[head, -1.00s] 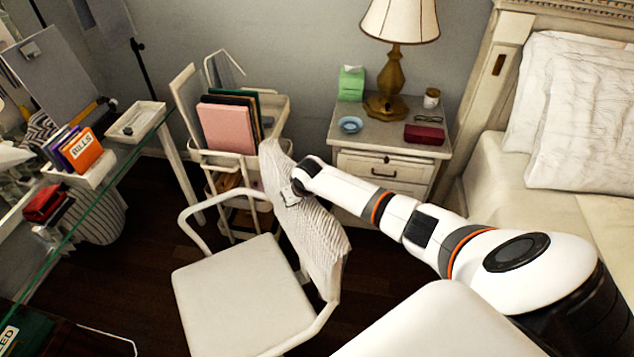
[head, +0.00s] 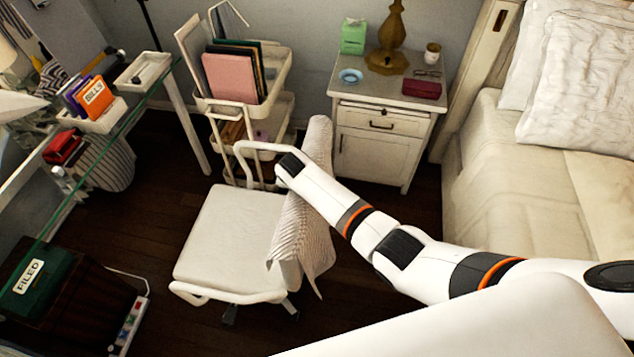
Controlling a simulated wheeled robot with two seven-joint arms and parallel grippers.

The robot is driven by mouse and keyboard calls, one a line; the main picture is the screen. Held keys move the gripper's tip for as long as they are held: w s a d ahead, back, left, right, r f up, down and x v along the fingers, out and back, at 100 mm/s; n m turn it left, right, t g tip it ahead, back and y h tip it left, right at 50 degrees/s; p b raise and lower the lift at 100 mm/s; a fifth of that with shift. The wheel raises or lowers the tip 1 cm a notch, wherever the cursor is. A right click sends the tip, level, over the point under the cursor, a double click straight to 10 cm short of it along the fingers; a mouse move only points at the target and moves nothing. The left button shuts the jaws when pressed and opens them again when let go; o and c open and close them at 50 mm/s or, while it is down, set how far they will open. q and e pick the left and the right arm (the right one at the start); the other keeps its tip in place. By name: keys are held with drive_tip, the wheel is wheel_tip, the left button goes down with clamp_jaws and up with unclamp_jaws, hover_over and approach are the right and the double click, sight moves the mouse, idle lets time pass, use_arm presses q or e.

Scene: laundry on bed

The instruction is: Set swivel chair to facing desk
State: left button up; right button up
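The swivel chair (head: 222,240) has a white seat, white armrests and casters. Its seat points left toward the glass-topped desk (head: 105,153), with floor between them. The backrest is on the right, with a striped cloth (head: 302,240) draped over it. My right arm comes in from the right across the backrest. My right gripper (head: 284,168) is at the far armrest, by the top of the backrest. Its fingers are too hidden to show whether they are open or shut. My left gripper is not in view.
A white cart (head: 277,88) with folders stands behind the chair. A nightstand (head: 384,118) and the bed (head: 480,180) are at the right. A dark box with a green top (head: 40,270) and a power strip (head: 130,322) are at lower left. Dark floor surrounds the chair.

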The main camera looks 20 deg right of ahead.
drive_tip(key=shift+s, duration=0.2)
drive_tip(key=o, duration=1.4)
drive_tip(key=v, duration=1.2)
drive_tip(key=shift+w+a, duration=0.1)
